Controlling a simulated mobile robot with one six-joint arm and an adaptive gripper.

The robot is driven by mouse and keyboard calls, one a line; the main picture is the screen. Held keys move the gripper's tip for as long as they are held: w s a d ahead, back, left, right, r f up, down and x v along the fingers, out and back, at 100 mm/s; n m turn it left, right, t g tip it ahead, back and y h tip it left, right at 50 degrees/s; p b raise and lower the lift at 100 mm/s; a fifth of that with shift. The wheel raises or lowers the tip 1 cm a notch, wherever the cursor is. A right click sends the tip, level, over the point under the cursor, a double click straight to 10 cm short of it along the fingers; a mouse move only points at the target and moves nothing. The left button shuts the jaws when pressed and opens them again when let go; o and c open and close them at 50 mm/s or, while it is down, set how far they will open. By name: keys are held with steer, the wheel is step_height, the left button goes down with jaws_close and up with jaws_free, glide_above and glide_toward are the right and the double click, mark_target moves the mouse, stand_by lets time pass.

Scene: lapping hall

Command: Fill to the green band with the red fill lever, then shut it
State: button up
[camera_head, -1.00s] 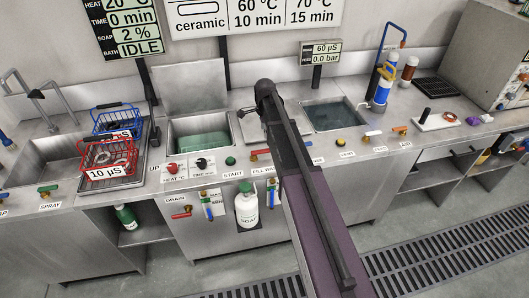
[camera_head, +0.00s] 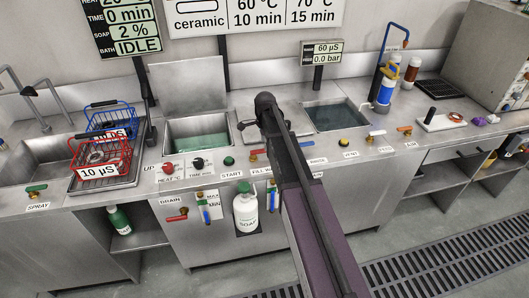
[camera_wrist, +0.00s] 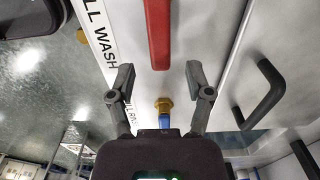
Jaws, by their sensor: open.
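The red fill lever (camera_wrist: 158,35) shows in the wrist view beside a "FILL WASH" label, its bar pointing up the picture. My gripper (camera_wrist: 160,72) is open, with its fingers apart on either side below the lever's near end; nothing is held. In the head view the lever (camera_head: 255,153) shows as a small handle at the counter front, partly covered by my arm. The wash tank (camera_head: 197,138) holds greenish liquid. A MAX/MIN level gauge (camera_head: 205,207) is on the front panel; its exact level and green band are too small to read.
A red basket (camera_head: 98,158) and a blue basket (camera_head: 110,120) stand at the left. A red drain lever (camera_head: 177,215) and a white soap bottle (camera_head: 246,210) are at the front panel. A dark handle (camera_wrist: 262,95) stands right of my fingers. The display (camera_head: 132,28) reads IDLE.

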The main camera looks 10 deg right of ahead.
steer(key=shift+f+b, duration=1.05)
steer(key=shift+f, duration=0.3)
jaws_close()
